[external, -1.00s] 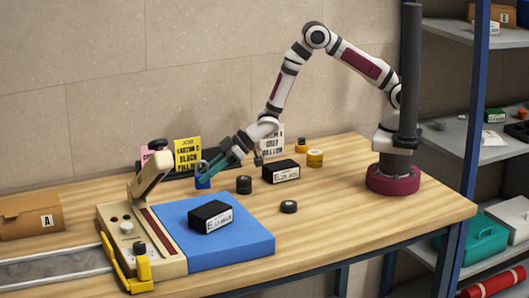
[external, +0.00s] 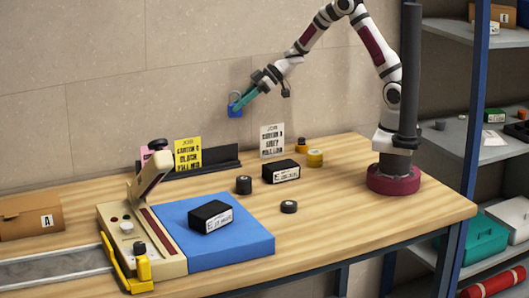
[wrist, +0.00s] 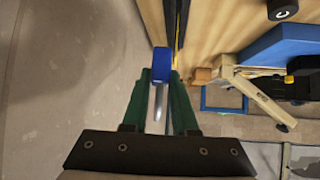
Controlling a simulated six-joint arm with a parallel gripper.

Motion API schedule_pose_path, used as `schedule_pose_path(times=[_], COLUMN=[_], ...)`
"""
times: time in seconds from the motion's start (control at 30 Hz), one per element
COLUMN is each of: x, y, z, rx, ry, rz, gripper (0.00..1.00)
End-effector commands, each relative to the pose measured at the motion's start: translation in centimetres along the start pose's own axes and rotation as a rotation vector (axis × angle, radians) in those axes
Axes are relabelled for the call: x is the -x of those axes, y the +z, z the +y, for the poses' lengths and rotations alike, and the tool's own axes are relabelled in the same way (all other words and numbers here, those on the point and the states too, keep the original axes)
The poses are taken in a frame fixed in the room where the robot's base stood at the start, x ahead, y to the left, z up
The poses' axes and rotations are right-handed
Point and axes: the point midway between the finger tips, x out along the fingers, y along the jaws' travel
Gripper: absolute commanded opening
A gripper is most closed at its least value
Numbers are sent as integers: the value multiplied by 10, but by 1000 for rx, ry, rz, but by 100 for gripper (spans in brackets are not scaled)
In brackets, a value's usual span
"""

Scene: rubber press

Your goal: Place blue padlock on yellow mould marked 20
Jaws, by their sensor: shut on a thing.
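The blue padlock (external: 235,111), with its grey shackle, is held up in front of the wall, above the card holder at the back of the table. My gripper (external: 242,102) is shut on the padlock, its teal fingers pointing down and left. In the wrist view the padlock's blue body (wrist: 162,58) shows at the tips of the green fingers of my gripper (wrist: 160,74), with the shackle between them. A small yellow cylinder (external: 315,159) stands at the back right of the table; I cannot read a 20 on any yellow thing.
A beige press (external: 125,228) stands at the left beside a blue pad (external: 250,240) bearing a black box (external: 211,217). Another black box (external: 281,171) and several dark cylinders stand mid-table. A dark card holder (external: 215,160) with cards stands at the back. The front right is clear.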

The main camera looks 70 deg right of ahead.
Motion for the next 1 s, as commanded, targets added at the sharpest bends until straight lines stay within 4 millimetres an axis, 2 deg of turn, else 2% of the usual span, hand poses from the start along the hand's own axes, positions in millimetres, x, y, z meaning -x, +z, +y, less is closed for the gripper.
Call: schedule_pose_path(times=[0.03, 0.1, 0.23, 0.4, 0.5, 0.6, 0.7, 0.77, 1.0], x=[26, 64, 135, 216, 249, 269, 276, 268, 185], y=[16, 42, 94, 158, 183, 198, 204, 204, 196], z=[16, 27, 26, -12, -40, -62, -75, -79, -88], rx=[1, 11, 36, 67, 82, 93, 99, 100, 101], ry=[3, -15, -49, -90, -108, -120, -129, -133, -141], rz=[1, 0, 0, 2, 3, 3, 3, 5, 5], gripper=[0, 0, 0, 0, 0, 0, 0, 0, 0])
